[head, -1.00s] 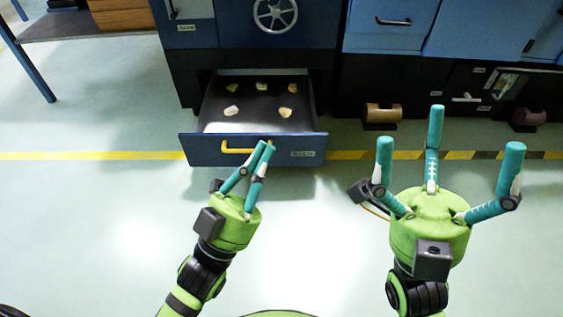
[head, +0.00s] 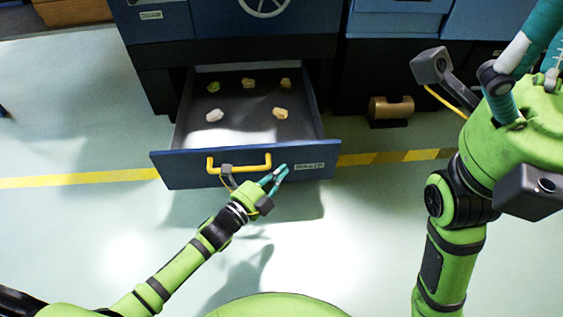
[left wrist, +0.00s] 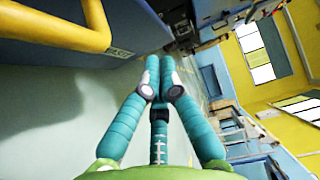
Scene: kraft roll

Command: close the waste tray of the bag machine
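The waste tray (head: 240,174) is a dark blue drawer pulled out from the bottom of the bag machine (head: 150,70). Several pale scraps lie on its dark floor. Its yellow handle (head: 240,164) is on the front panel. My left gripper (head: 281,174) is at the tray front, just right of the handle. In the left wrist view its fingers (left wrist: 160,62) come together with nothing between them. The handle (left wrist: 60,22) shows apart from them at upper left. My right gripper (head: 535,60) is high at the right, its fingers spread and their tips cut off.
A brown roll (head: 391,108) sits low under the blue cabinets (head: 398,20), right of the tray. A yellow floor line (head: 80,180) runs past the tray front. The pale floor (head: 90,235) before the tray is clear apart from my arms.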

